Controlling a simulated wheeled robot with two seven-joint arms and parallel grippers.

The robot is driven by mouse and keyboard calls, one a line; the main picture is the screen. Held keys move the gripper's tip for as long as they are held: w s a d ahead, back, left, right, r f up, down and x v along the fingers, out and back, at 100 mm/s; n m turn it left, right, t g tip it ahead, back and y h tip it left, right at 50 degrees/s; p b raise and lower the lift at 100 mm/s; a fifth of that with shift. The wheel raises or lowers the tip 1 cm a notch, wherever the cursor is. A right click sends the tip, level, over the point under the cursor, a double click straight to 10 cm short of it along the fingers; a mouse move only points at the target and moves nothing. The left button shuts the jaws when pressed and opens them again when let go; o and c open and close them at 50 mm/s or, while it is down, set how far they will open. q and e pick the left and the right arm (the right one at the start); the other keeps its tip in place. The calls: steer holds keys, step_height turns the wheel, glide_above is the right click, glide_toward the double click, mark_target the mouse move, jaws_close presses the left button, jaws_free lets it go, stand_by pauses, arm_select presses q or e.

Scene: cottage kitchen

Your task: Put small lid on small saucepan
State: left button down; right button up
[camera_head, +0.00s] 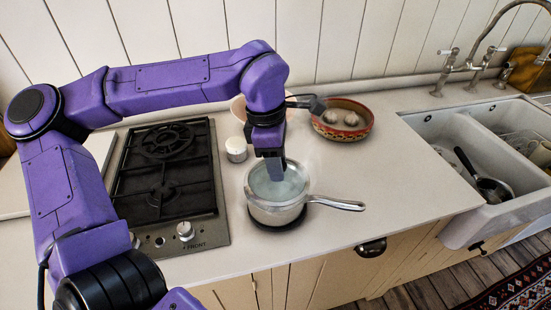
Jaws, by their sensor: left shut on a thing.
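The small saucepan (272,214) is silver and stands on a dark round mat on the counter, its long handle pointing right. A pale, see-through disc that looks like the small lid (285,187) is at the pan's mouth, under my left gripper. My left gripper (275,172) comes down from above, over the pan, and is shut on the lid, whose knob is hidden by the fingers. I cannot tell whether the lid rests on the rim or hangs just above it. My right gripper is not in view.
A black gas hob (165,185) is left of the pan. A white canister (236,150), a pale bowl (239,108) and a red patterned bowl (343,132) stand behind. The white sink (470,160) is at right, with counter (400,190) clear before it.

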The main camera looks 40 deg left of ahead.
arm_select(q)
steer(key=shift+s+r, duration=0.1)
stand_by(0.3)
steer(key=shift+s+p, duration=0.15)
steer(key=shift+p, duration=0.15)
steer(key=shift+f+b, duration=0.3)
steer(key=shift+f, duration=0.2)
stand_by(0.4)
steer(key=c, duration=0.9)
jaws_free()
